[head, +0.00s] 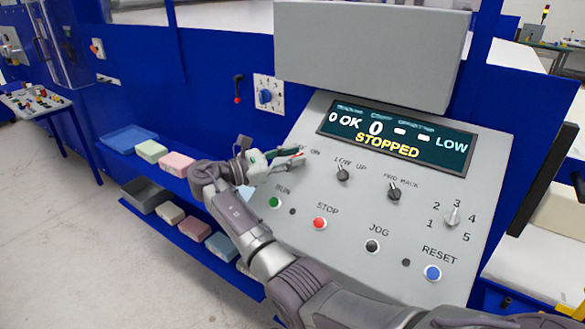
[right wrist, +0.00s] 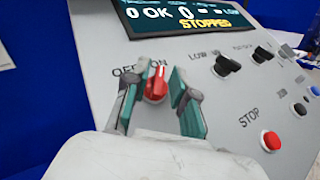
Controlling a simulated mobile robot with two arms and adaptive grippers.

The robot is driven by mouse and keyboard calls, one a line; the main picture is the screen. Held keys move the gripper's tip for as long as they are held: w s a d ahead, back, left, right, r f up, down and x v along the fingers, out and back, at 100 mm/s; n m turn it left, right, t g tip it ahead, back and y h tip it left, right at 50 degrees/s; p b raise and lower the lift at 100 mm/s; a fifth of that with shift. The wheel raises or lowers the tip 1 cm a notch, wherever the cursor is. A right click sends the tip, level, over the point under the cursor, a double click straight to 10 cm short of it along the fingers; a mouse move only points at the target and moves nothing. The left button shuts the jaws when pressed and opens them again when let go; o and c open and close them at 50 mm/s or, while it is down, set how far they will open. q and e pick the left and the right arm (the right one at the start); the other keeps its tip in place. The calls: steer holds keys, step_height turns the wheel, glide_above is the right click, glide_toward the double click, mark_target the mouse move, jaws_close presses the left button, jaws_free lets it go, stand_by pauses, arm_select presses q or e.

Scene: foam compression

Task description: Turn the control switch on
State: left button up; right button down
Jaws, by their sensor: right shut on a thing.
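The control switch is a red rotary knob (right wrist: 156,84) on the sloping grey panel, below the OFF and ON labels. In the right wrist view its handle points up, close to the ON label. My right gripper (right wrist: 154,92) has its green-padded fingers on either side of the knob and is shut on it. In the head view the right gripper (head: 283,159) reaches the panel's left part from below and hides most of the switch and the OFF label. My left gripper is not in view.
The display (head: 395,142) reads STOPPED. Black knobs (head: 343,174) sit right of the switch. The green RUN (head: 274,202), red STOP (head: 319,223) and blue RESET (head: 433,272) buttons lie lower. Trays and foam blocks (head: 176,162) stand on shelves at left.

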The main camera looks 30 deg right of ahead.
steer(key=shift+w+m+g+y+b, duration=0.1)
steer(key=shift+m+g+y+b, duration=0.3)
steer(key=shift+m+g+b, duration=0.45)
steer(key=shift+g, duration=0.25)
steer(key=c, duration=1.2)
jaws_free()
steer(key=shift+c, duration=0.2)
steer(key=shift+f, duration=0.1)
steer(key=shift+v, duration=3.7)
